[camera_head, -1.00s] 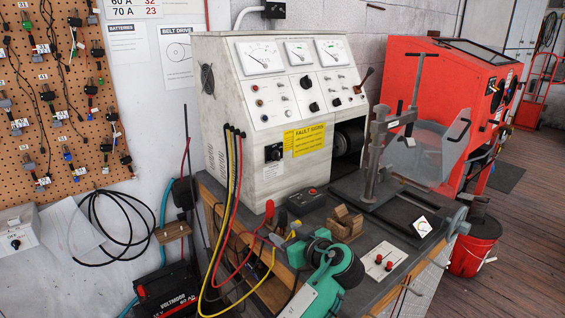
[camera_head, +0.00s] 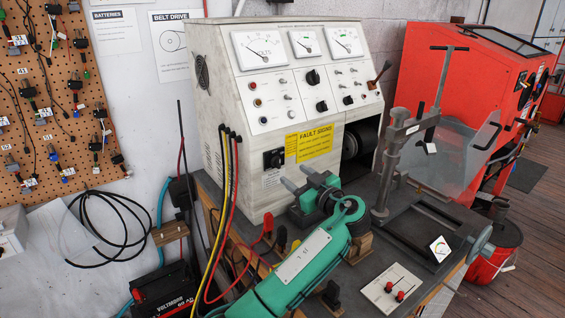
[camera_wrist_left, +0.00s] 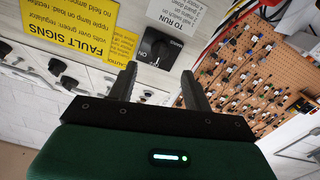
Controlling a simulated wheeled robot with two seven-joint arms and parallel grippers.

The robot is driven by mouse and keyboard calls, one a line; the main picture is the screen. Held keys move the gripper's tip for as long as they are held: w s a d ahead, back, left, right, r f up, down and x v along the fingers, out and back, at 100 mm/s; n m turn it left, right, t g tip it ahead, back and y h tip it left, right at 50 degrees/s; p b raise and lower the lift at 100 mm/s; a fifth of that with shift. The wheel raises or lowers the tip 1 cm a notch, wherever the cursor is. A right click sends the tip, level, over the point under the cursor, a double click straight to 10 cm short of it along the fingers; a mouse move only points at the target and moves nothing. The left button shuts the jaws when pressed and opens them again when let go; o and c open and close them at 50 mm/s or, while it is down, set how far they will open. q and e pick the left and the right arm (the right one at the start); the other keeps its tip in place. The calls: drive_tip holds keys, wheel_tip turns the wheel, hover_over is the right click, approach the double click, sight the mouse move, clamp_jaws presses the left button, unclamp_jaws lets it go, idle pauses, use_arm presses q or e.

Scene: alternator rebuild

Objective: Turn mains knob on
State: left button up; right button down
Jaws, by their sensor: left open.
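The mains knob (camera_head: 273,158) is a black rotary knob on a dark square plate, low on the front of the cream test bench (camera_head: 262,195), left of the yellow fault signs label (camera_head: 309,143). My green left gripper (camera_head: 297,176) is open and empty, in front of the bench below and right of the knob in the head view. In the left wrist view the knob (camera_wrist_left: 157,45) shows upside down, ahead of and between the two fingers (camera_wrist_left: 158,70), apart from them. My right gripper is not in view.
Yellow, red and black cables (camera_head: 232,185) hang from the bench just left of the knob. A grey press stand (camera_head: 390,165) and a small board with red terminals (camera_head: 391,290) are on the worktop. A red cabinet (camera_head: 440,90) stands at right.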

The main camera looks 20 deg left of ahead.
sight(280, 164)
use_arm(q)
drive_tip(key=p+x, duration=0.1)
drive_tip(key=x, duration=0.5)
drive_tip(key=shift+r, duration=0.15)
drive_tip(key=shift+w+a, duration=0.35)
drive_tip(key=shift+a, duration=0.2)
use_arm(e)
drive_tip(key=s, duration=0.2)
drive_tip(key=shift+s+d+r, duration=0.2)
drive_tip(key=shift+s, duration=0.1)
use_arm(q)
drive_tip(key=c, duration=1)
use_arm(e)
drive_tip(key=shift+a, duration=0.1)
